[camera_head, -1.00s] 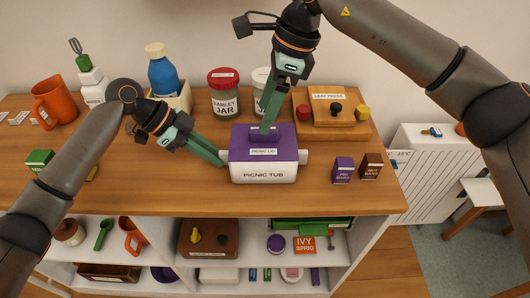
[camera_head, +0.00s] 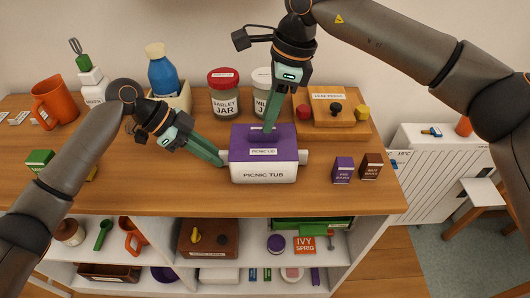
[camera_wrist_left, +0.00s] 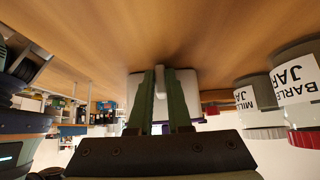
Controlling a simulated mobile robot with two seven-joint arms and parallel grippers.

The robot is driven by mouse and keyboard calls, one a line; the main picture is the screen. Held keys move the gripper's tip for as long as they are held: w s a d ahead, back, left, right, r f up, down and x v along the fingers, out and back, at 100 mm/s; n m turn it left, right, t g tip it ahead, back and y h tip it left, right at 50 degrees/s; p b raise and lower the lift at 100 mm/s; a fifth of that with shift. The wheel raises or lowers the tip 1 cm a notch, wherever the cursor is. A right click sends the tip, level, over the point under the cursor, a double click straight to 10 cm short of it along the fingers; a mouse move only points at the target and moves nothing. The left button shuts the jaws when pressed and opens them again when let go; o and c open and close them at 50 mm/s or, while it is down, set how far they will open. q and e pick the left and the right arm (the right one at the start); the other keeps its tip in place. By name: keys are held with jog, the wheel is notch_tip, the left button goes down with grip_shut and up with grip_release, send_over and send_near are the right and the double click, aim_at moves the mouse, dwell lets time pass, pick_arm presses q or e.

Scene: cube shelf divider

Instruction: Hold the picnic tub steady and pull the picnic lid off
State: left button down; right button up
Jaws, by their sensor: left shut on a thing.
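The white picnic tub (camera_head: 264,175) stands on the wooden top with the purple picnic lid (camera_head: 284,146) seated on it. My left gripper (camera_head: 222,161) is shut on the tub's left side handle. In the left wrist view the pale handle (camera_wrist_left: 160,82) shows between the green fingers, with the tub's white end (camera_wrist_left: 188,82) behind. My right gripper (camera_head: 268,130) points down at the raised grip on top of the lid. Its fingers overlap in the head view, so I cannot tell whether they are closed on that grip.
Behind the tub stand the barley jar (camera_head: 224,98) and another jar (camera_head: 262,88). A wooden leaf press (camera_head: 338,122) is at the back right. Two small boxes, purple (camera_head: 343,170) and brown (camera_head: 371,166), stand to the right. The top in front of the tub is clear.

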jog(key=shift+x, duration=1.7)
jog(key=shift+c, duration=0.2)
grip_shut()
jog(key=shift+r, duration=0.25)
dwell(0.4)
jog(key=shift+r, duration=0.3)
jog(key=shift+r, duration=0.25)
